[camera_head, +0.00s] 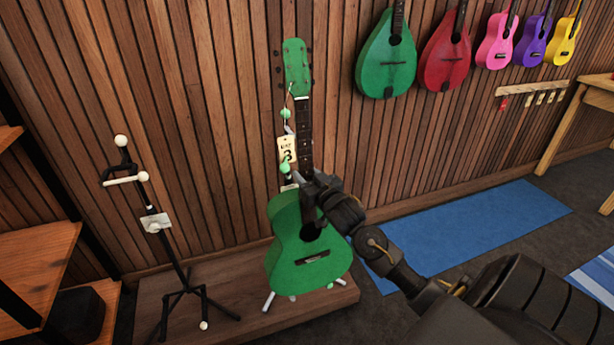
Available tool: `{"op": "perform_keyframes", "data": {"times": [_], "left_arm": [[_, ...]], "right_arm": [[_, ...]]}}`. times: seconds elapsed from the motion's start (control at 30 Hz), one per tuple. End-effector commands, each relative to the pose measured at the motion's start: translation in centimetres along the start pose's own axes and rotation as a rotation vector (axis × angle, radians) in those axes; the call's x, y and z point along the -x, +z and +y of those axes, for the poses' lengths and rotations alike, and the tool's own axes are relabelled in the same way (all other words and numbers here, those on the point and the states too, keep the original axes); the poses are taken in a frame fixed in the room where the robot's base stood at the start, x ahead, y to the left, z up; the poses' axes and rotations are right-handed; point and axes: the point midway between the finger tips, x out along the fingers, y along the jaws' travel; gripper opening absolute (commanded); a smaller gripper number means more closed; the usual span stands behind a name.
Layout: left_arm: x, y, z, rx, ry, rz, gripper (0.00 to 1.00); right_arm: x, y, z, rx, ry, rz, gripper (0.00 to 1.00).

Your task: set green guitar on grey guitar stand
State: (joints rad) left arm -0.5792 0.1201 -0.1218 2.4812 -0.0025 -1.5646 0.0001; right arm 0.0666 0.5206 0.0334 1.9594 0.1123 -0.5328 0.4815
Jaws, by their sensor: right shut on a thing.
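The green guitar (287,240) is upright in the middle of the head view, with its headstock at the top and its strings facing me. My right gripper (308,184) is shut on the lower neck, just above the body. Directly behind the guitar is a stand with green knobs (285,166) and pale feet (268,301); most of it is hidden. I cannot tell whether the guitar rests on it. An empty dark stand with white knobs (157,223) stands to the left. My left gripper is out of view.
Both stands are on a low wooden platform (240,318) against the slatted wall. A tag (287,149) hangs beside the guitar neck. Wooden shelving (35,265) is close at the left. Other instruments hang at upper right. A blue mat (470,228) lies on the floor.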

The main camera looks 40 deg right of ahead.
Motion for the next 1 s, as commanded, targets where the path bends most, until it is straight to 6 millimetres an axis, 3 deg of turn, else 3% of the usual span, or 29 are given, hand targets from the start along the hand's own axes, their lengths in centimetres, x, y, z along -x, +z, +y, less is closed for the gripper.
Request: {"op": "perform_keyframes", "data": {"times": [1.0], "left_arm": [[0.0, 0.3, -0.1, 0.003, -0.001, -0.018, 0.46]], "right_arm": [[-3.5, -0.2, 0.6, -0.005, 0.011, 0.013, 0.0]]}}
